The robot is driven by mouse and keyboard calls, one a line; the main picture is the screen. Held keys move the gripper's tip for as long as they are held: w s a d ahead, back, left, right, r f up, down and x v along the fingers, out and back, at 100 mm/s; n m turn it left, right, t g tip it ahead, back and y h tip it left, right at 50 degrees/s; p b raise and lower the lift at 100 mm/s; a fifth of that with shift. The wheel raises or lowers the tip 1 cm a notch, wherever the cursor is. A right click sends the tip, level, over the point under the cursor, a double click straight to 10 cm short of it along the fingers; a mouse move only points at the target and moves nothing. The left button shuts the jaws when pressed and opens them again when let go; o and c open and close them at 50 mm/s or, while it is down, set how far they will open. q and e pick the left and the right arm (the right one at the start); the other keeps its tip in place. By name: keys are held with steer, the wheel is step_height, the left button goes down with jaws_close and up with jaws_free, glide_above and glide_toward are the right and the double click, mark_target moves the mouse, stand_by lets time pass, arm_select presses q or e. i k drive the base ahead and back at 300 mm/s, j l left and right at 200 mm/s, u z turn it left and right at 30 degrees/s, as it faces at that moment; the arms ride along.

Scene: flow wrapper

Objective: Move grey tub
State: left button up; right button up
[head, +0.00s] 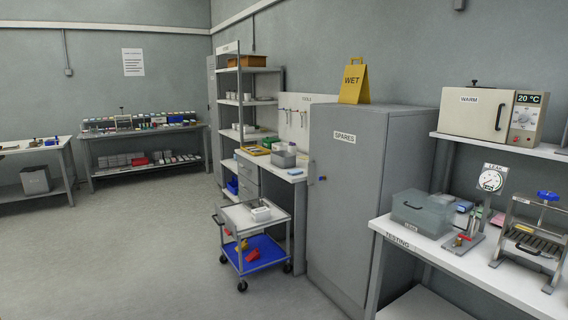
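A small open grey tub (283,159) sits on the white workbench (262,163) below the tools board, left of the grey cabinet. A larger grey bin (36,180) stands on the lower shelf of the table at the far left. I cannot tell from this view which of the two is the task's tub. Neither of my grippers is in view.
A cart (273,223) with a white tub and a blue lower tray stands before the workbench. A tall SPARES cabinet (345,210) stands to its right, with a yellow WET sign (354,82) on top. The testing bench (470,265) is at right. Floor at left is clear.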

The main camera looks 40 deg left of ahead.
mark_target(282, 159)
steer(key=i+j, duration=0.2)
steer(key=j, duration=0.15)
steer(key=i+j, duration=0.25)
steer(key=j, duration=0.15)
steer(key=i+j+z, duration=0.1)
steer(key=j, duration=0.25)
steer(key=i+j, duration=0.3)
steer(key=i+j+z, duration=0.1)
steer(key=j, duration=0.4)
steer(key=i+j, duration=0.3)
steer(key=j, duration=0.1)
